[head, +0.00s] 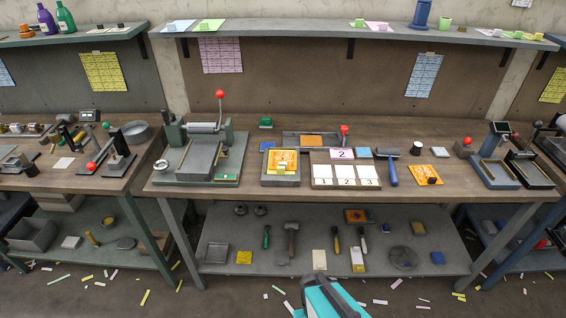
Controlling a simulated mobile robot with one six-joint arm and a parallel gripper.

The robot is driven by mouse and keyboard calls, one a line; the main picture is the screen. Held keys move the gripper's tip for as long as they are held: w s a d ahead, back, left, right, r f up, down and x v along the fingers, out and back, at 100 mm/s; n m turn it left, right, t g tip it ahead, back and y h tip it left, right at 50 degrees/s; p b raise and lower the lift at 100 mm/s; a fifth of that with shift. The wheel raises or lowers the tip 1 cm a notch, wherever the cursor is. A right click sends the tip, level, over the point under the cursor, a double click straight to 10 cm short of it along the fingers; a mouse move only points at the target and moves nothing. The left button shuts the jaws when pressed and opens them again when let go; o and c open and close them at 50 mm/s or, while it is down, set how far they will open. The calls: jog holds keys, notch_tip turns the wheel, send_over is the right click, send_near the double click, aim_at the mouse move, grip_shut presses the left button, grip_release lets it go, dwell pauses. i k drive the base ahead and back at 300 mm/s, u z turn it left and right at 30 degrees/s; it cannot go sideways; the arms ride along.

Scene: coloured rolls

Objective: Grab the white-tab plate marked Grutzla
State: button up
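Several orange plates are in view, and no name on any of them is readable at this size. One orange plate (285,161) lies in a grey tray (281,181) at the middle of the bench. An orange piece (311,141) sits in a long dark tray at the back. I cannot tell which has a white tab. My gripper is not in view; a teal part, probably my arm, shows at the bottom edge.
The wooden bench (460,190) also holds a press (205,155) with a red-knobbed lever, a board with cards 1, 2 and 3 (345,176), a blue-handled roller (391,170) and a black-framed device (527,168). Tools lie on the lower shelf (290,215). Paper scraps litter the floor.

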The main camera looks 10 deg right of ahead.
aim_at(288, 159)
jog(key=u, duration=0.5)
jog(key=k, duration=0.2)
jog(key=u, duration=2.9)
jog(key=k, duration=1.05)
jog(key=z, duration=0.3)
